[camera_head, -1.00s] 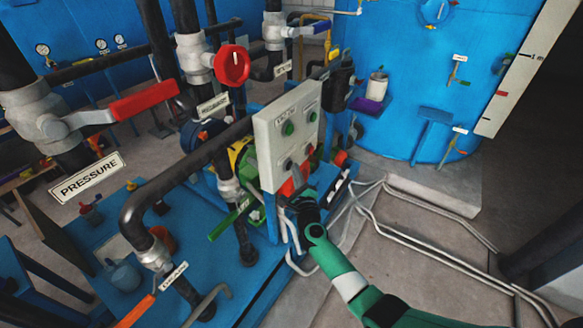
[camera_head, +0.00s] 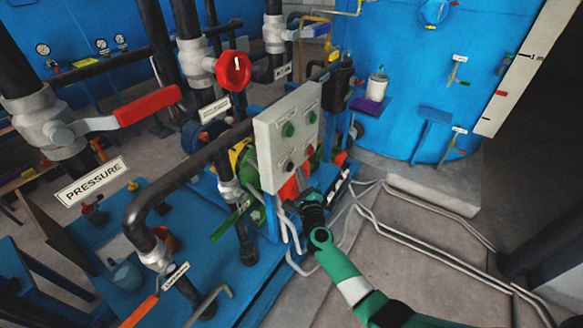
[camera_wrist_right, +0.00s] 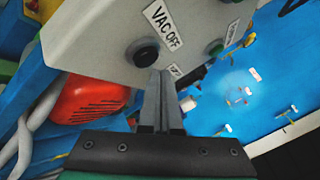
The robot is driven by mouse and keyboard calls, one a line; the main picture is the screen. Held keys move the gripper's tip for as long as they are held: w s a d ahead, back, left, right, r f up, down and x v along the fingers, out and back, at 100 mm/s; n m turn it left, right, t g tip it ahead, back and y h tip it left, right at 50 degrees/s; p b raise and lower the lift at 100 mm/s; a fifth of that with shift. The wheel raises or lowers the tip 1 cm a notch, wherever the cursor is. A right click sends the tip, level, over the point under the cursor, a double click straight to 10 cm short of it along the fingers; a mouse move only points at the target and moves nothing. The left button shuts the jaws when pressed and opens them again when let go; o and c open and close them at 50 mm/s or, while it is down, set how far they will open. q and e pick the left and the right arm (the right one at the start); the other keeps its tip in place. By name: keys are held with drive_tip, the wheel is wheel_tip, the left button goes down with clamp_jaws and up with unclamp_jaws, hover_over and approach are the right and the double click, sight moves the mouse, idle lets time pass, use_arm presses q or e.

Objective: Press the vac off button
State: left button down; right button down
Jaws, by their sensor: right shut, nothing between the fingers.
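The black button at the lower left of the panel (camera_head: 290,166) shows in the head view. My right gripper (camera_head: 301,180) is at the panel's lower edge. In the right wrist view its fingers (camera_wrist_right: 161,76) are shut and empty, tips just below and right of the button. I cannot tell whether they touch. My left gripper is not in view.
A green button (camera_wrist_right: 215,47) sits right of the black one. A red object (camera_wrist_right: 88,98) lies below the panel. A red valve handle (camera_head: 233,70) and dark pipes stand left of the panel. Metal floor pipes (camera_head: 420,235) run at right; floor there is otherwise open.

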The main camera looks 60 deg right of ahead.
drive_tip(key=s+p, duration=0.2)
drive_tip(key=s, duration=0.3)
drive_tip(key=shift+a, duration=0.1)
idle(1.0)
